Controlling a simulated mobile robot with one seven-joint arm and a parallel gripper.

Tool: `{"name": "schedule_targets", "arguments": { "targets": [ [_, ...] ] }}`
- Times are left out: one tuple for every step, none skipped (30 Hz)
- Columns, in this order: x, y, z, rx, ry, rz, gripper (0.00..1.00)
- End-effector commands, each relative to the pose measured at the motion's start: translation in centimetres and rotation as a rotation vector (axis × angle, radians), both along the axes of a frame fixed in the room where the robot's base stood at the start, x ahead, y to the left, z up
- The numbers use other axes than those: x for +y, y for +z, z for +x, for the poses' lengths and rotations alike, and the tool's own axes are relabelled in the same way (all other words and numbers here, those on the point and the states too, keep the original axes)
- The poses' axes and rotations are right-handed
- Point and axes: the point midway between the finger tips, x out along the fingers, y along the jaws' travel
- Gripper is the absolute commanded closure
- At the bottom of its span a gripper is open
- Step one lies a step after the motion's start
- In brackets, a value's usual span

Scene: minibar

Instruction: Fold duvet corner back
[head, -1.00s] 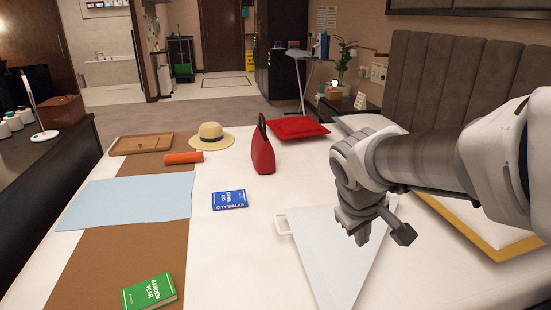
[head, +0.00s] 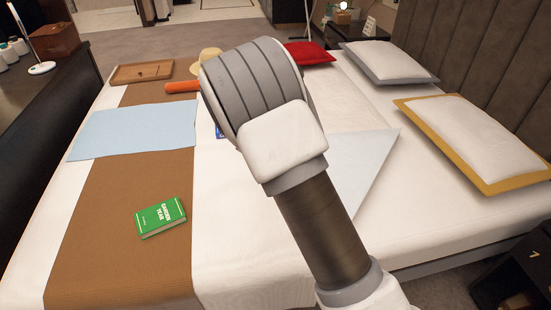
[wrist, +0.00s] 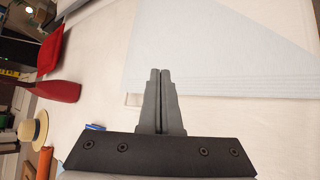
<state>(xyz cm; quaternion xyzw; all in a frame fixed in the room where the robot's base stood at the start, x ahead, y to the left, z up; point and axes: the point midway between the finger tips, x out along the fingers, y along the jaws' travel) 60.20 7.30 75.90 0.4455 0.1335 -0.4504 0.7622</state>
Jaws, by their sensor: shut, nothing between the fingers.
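The white duvet (head: 235,250) covers the bed. A light-blue three-cornered piece (head: 365,165) lies on its right half; it also shows in the wrist view (wrist: 215,50), with a straight, layered-looking near edge. I cannot tell whether it is a folded part of the duvet or a separate piece. A small white loop (wrist: 132,99) sticks out at its edge. My gripper (wrist: 160,72) is shut and empty, with its fingertips overlapping that edge in the picture; contact cannot be told. My arm hides the gripper and part of the piece in the head view.
A green book (head: 161,217) lies on the brown runner (head: 120,255), with a blue cloth (head: 130,132) beyond. Pillows (head: 480,135) line the headboard side.

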Motion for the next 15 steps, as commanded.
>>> {"name": "schedule_targets", "arguments": {
  "targets": [
    [1.1,-1.2,0.6,0.017,0.057,-0.05,1.0],
    [1.8,-1.9,1.0,0.023,0.09,-0.077,1.0],
    [2.6,-2.8,1.4,0.034,0.134,-0.114,1.0],
    [3.2,-3.4,1.8,0.04,0.167,-0.142,1.0],
    [3.8,-4.1,2.1,0.047,0.2,-0.17,1.0],
    [4.7,-5.0,2.4,0.056,0.247,-0.207,1.0],
    [5.3,-5.7,2.6,0.065,0.281,-0.235,1.0],
    [6.0,-6.5,2.8,0.072,0.315,-0.262,1.0],
    [6.8,-7.4,3.1,0.081,0.358,-0.298,1.0],
    [7.4,-8.0,3.2,0.088,0.39,-0.324,1.0],
    [8.0,-8.7,3.3,0.095,0.42,-0.347,1.0],
    [8.6,-9.5,3.4,0.103,0.456,-0.377,1.0],
    [9.1,-10.0,3.5,0.107,0.482,-0.397,1.0],
    [9.6,-10.5,3.5,0.112,0.504,-0.415,1.0],
    [10.0,-11.1,3.6,0.118,0.531,-0.435,1.0]
  ]
}}
